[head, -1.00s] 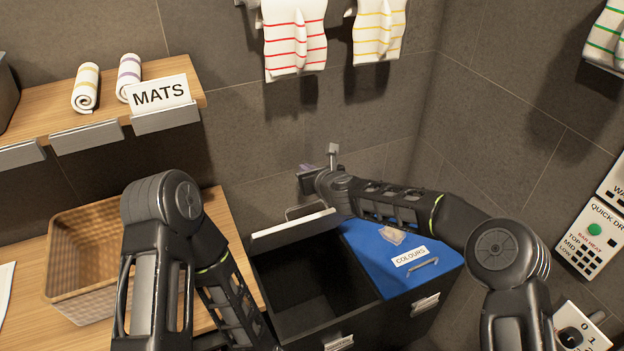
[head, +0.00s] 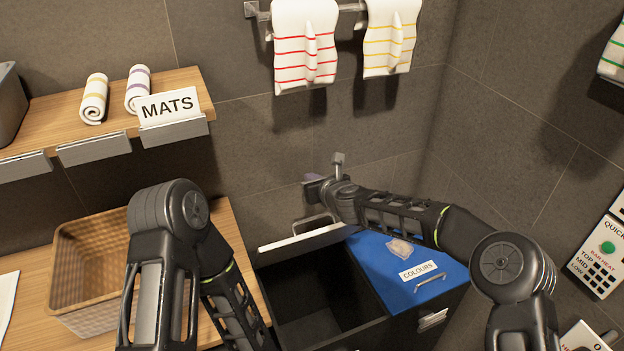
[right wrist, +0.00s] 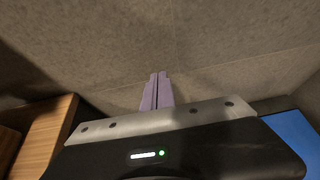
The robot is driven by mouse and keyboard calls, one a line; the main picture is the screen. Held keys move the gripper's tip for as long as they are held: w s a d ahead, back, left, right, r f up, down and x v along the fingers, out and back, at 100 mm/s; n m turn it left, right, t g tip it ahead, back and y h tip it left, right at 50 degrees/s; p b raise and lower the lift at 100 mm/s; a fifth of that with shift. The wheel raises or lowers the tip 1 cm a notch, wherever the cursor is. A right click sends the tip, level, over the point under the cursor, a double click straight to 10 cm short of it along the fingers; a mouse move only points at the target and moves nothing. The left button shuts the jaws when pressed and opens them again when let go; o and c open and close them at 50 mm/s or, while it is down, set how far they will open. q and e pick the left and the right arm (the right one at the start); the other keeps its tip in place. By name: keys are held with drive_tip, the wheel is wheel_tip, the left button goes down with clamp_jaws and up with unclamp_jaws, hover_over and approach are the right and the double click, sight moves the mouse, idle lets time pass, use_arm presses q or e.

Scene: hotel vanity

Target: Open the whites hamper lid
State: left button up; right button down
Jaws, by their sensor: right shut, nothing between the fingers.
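The whites hamper (head: 318,300) is the open dark bin left of the blue lid; its dark inside shows. Its lid (head: 300,239) is raised at the back and shows as a thin white strip, nearly edge-on. The lid's handle (head: 314,222) stands up behind that strip. My right gripper (head: 312,181) is by the back wall, above and behind the handle, apart from it as far as I can tell. In the right wrist view its purple fingers (right wrist: 156,92) are together and empty. My left arm is at the left; its gripper is out of view.
The blue COLOURS lid (head: 392,284) is closed, with a small translucent item (head: 401,248) on it. A wicker basket (head: 92,255) stands on the wooden counter at left. Striped towels (head: 306,45) hang above. The wall is close behind my right gripper.

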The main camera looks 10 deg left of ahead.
idle(0.6)
